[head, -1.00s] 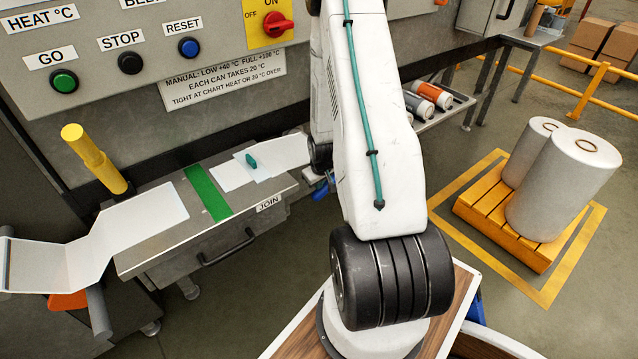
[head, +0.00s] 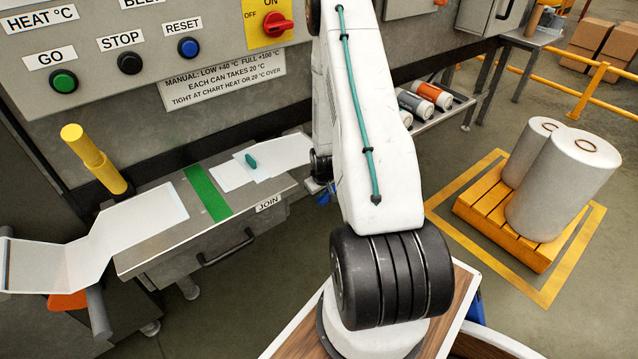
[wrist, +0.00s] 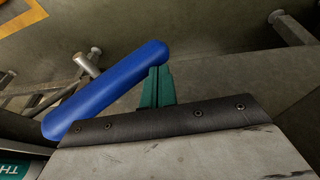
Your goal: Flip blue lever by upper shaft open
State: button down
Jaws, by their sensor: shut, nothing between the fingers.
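The blue lever (wrist: 105,90) runs diagonally across the left half of the wrist view, from lower left to a rounded end near the top middle. In the head view only a small blue patch of it (head: 324,198) shows beside my arm. My gripper (wrist: 159,72) shows in the wrist view as two teal fingers held together, with nothing between them. Their tips are right by the lever's upper rounded end; I cannot tell whether they touch it. In the head view my gripper is hidden behind my arm.
The steel join table (head: 160,235) with white sheet and a green strip stands left of my arm. The button panel (head: 100,100) is above it. A rack with rolls (head: 430,95) is behind my arm. A pallet (head: 500,225) with white rolls stands at right.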

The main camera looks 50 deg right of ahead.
jog(key=shift+s+d+f, duration=0.1)
jog(key=shift+d+f, duration=0.15)
jog(key=shift+f, duration=0.35)
jog(key=shift+d+f, duration=0.25)
jog(key=shift+f, duration=0.35)
jog(key=v, duration=0.7)
jog(key=shift+r, duration=0.35)
jog(key=shift+s+a, duration=0.1)
jog(key=shift+s, duration=0.05)
